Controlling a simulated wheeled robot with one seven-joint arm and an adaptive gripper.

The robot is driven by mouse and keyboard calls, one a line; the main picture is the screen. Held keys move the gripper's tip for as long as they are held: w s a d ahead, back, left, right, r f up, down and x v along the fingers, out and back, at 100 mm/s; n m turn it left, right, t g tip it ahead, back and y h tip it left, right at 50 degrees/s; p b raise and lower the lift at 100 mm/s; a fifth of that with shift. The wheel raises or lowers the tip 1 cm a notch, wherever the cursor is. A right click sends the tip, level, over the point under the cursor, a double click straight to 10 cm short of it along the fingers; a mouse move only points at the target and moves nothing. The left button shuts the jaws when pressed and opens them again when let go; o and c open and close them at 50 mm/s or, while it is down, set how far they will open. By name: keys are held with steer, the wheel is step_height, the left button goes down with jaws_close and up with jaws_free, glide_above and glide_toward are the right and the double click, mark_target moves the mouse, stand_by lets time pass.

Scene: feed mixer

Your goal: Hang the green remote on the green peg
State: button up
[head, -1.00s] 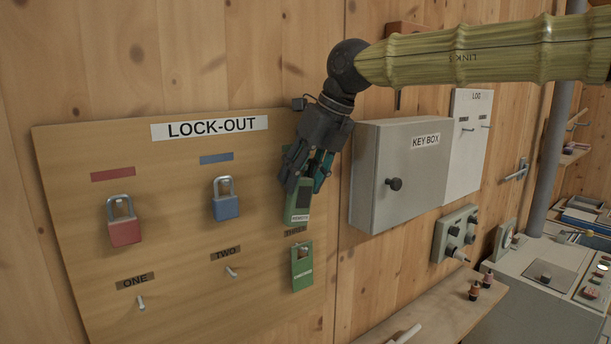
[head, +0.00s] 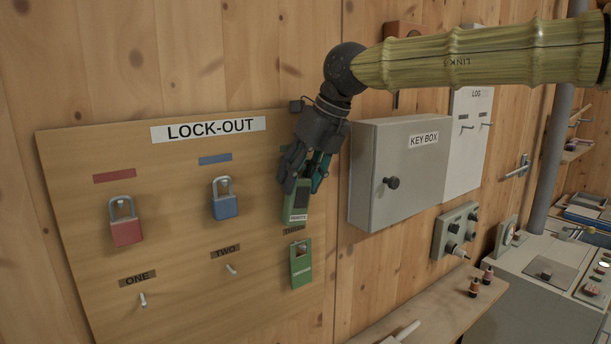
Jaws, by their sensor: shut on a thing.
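A bit of a green strip (head: 284,153) shows at the gripper's left edge. The green peg is hidden behind my gripper and the remote, so I cannot tell whether the remote is on it or only in front of it.
A green tag (head: 301,272) hangs just below the remote. A red padlock (head: 126,232) and a blue padlock (head: 226,206) hang to the left, above small pegs. The grey key box (head: 370,190) juts out close to the right of my gripper. A shelf (head: 430,312) is below.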

steer(key=o, duration=1.2)
steer(key=shift+w+f, duration=0.1)
steer(key=shift+f, duration=0.05)
